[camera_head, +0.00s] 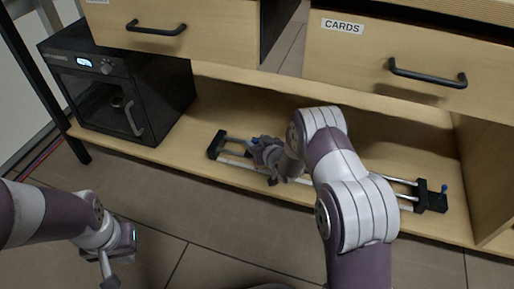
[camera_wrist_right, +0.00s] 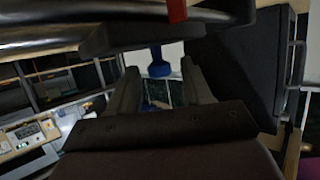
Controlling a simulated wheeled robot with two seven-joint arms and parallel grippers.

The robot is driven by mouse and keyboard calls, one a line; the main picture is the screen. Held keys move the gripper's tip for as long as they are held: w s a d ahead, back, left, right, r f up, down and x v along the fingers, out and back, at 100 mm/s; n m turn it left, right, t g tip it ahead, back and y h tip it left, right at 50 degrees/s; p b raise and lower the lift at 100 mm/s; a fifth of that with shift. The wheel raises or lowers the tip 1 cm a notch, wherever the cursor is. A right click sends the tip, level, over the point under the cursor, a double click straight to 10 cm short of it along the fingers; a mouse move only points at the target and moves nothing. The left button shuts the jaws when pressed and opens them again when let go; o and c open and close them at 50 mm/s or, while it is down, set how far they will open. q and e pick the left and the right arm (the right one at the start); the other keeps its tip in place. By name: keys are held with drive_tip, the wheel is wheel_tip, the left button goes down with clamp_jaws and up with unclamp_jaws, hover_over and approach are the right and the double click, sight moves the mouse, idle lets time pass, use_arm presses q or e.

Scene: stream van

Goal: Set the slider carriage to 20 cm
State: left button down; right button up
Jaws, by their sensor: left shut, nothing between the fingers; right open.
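The slider lies on the low wooden shelf. It has two pale rails (camera_head: 238,163) between a black left end block (camera_head: 216,144) and a black right end block (camera_head: 431,197). My left gripper (camera_head: 110,270) is shut and empty, low over the floor.
A black oven-like box (camera_head: 120,95) stands on the shelf at the left. Drawers with black handles (camera_head: 428,73) hang above the slider, one labelled CARDS. A wooden upright panel (camera_head: 485,180) closes the right side. The floor (camera_head: 215,240) in front is clear.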

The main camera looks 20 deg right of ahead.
drive_tip(key=shift+w, duration=0.1)
clamp_jaws()
drive_tip(key=s+d+p, duration=0.1)
drive_tip(key=s+d, duration=0.1)
drive_tip(key=s+d+p, duration=0.1)
drive_tip(key=d, duration=0.2)
drive_tip(key=s+d+p, duration=0.2)
drive_tip(key=d, duration=0.1)
drive_tip(key=shift+s+d, duration=0.15)
drive_tip(key=shift+s, duration=0.2)
unclamp_jaws()
